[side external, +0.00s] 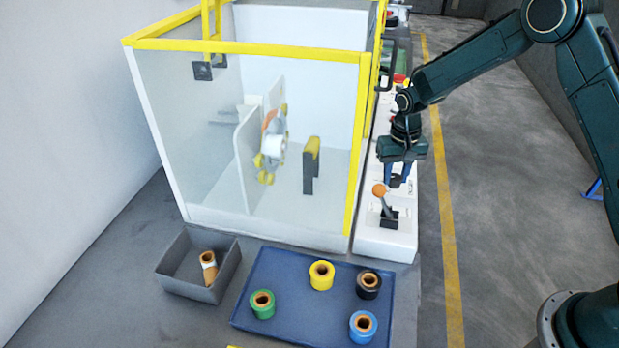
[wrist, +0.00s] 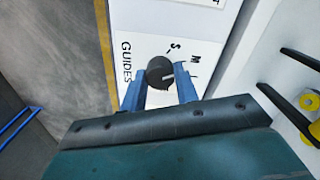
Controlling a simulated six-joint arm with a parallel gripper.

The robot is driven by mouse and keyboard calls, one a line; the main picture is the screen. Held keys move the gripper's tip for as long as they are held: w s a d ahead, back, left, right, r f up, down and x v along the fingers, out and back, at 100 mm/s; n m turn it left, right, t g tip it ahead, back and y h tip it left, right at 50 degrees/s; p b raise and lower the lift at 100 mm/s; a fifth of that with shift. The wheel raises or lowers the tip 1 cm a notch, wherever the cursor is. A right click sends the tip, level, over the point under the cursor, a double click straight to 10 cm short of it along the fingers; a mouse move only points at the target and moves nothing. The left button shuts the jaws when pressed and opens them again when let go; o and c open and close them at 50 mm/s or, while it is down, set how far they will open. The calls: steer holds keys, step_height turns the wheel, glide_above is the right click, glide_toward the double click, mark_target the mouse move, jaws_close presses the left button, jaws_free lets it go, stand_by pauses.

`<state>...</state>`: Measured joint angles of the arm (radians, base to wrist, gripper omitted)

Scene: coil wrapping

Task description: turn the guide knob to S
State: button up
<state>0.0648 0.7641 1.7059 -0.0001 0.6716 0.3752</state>
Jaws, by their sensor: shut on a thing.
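The guide knob (wrist: 157,68) is a dark round knob on a white panel (wrist: 147,48), in the wrist view. Its white mark lies on its right side and points right, roughly toward the L end of the scale, not at the S. The printed letters S, M and L curve around its upper right, and the word GUIDES stands to its left. My gripper (wrist: 160,76) is shut on the knob, one blue finger on each side. In the side external view my gripper (side external: 397,179) points down at the white console; the fingers largely hide the knob there.
A lever with an orange ball (side external: 379,190) stands on the console just in front of my gripper. The yellow-framed enclosure (side external: 361,130) is close on the left. A blue tray (side external: 300,305) with several tape rolls and a grey bin (side external: 185,285) lie in front.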

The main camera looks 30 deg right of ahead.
mark_target(396, 177)
steer(key=n, duration=0.4)
steer(key=shift+n, duration=0.3)
steer(key=n, duration=0.4)
steer(key=shift+n, duration=0.4)
steer(key=o, duration=1)
steer(key=shift+r, duration=0.2)
step_height(396, 177, up, 14)
steer(key=shift+f, duration=0.25)
